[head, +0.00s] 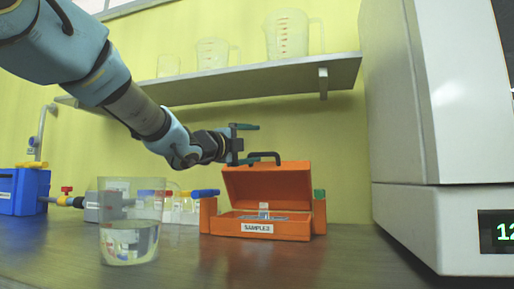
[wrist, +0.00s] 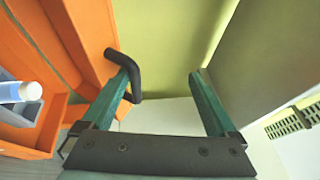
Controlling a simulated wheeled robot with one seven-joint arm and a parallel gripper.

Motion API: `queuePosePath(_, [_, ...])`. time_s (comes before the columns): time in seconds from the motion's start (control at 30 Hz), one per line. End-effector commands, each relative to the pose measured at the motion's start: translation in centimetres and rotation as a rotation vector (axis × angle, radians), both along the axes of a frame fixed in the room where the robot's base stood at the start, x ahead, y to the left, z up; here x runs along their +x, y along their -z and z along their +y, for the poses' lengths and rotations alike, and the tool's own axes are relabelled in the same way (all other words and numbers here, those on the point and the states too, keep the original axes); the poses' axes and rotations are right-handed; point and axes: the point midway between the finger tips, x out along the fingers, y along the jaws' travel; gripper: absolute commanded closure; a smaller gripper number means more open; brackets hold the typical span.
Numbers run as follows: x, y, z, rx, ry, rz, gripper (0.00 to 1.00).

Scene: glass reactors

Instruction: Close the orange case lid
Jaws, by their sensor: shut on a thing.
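The orange case (head: 262,228) stands on the bench with its lid (head: 268,186) raised, leaning back. It has a white label reading SAMPLES. The black lid handle (head: 264,156) is at the lid's top edge. My gripper (head: 244,144) is at the handle's left end, one finger above the other. The lid (wrist: 75,40) and a capped vial (wrist: 22,92) in the case show at left.
A clear beaker (head: 130,238) stands at front left. A shelf (head: 220,84) with measuring jugs hangs above. A large white machine (head: 430,140) stands at right. The bench before the case is clear.

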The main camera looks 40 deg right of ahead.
Motion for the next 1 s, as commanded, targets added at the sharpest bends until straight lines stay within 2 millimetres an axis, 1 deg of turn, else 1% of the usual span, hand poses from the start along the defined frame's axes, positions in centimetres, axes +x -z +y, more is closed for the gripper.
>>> queuePosePath(0.03, [0.1,-1.2,0.8,-0.023,-0.007,-0.012,0.51])
queuePosePath(0.1, [0.1,-1.0,1.3,-0.022,-0.007,-0.011,0.51])
queuePosePath(0.17, [0.0,-0.8,1.7,-0.023,-0.007,-0.011,0.55])
queuePosePath(0.27, [0.0,-0.6,2.3,-0.024,-0.007,-0.011,0.57])
queuePosePath(0.3, [0.0,-0.5,2.5,-0.023,-0.008,-0.012,0.59])
queuePosePath(0.37, [-0.1,-0.4,2.9,-0.023,-0.008,-0.012,0.7])
queuePosePath(0.8, [-0.7,1.4,5.3,-0.01,-0.003,-0.008,0.7])
queuePosePath(1.0, [-0.8,1.7,5.9,-0.009,-0.002,-0.006,0.7])
